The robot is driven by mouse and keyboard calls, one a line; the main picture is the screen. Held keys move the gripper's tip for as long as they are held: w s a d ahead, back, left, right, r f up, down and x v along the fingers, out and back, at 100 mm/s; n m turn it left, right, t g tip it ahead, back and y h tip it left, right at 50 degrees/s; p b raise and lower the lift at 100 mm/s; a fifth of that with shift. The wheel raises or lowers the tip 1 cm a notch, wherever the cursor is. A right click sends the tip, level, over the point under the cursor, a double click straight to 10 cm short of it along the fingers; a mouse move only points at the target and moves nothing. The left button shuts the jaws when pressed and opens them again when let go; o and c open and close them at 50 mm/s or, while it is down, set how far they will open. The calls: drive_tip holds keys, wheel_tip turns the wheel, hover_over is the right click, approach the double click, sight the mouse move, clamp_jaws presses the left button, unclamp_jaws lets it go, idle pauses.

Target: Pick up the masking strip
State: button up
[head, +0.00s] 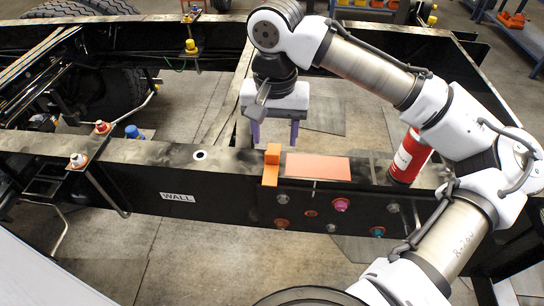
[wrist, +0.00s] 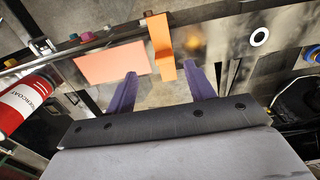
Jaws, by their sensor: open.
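A flat salmon-orange rectangle (head: 318,167), which looks like the masking strip, lies on the top face of the near black chassis rail. It also shows in the wrist view (wrist: 112,63), left of an orange bracket. The bracket (head: 271,165) is hooked over the rail's edge, just left of the rectangle; in the wrist view (wrist: 161,46) it appears beyond the gap between my fingers. My gripper (head: 275,136) has two purple fingers, spread apart and empty, pointing down behind the bracket in the head view. The fingers also show in the wrist view (wrist: 161,78). No contact shows.
A red spray can (head: 409,158) stands on the rail right of the rectangle. A white-ringed hole (head: 200,155) and a blue-capped fitting (head: 133,132) are to the left. Colored bolts (head: 341,205) stick out of the rail's front face. Open floor shows between the rails.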

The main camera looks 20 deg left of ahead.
sight(272, 153)
drive_tip(key=shift+w+a+f+p, duration=0.1)
drive_tip(key=shift+f+p, duration=0.15)
drive_tip(key=shift+f, duration=0.9)
drive_tip(key=shift+a+f+p, duration=0.15)
drive_tip(key=shift+f+p, duration=0.15)
drive_tip(key=shift+f, duration=0.8)
drive_tip(key=shift+w+a+f+p, duration=0.1)
drive_tip(key=shift+f+p, duration=0.15)
drive_tip(key=shift+f, duration=0.9)
drive_tip(key=c, duration=1)
drive_tip(key=shift+r, duration=0.1)
drive_tip(key=shift+c, duration=0.2)
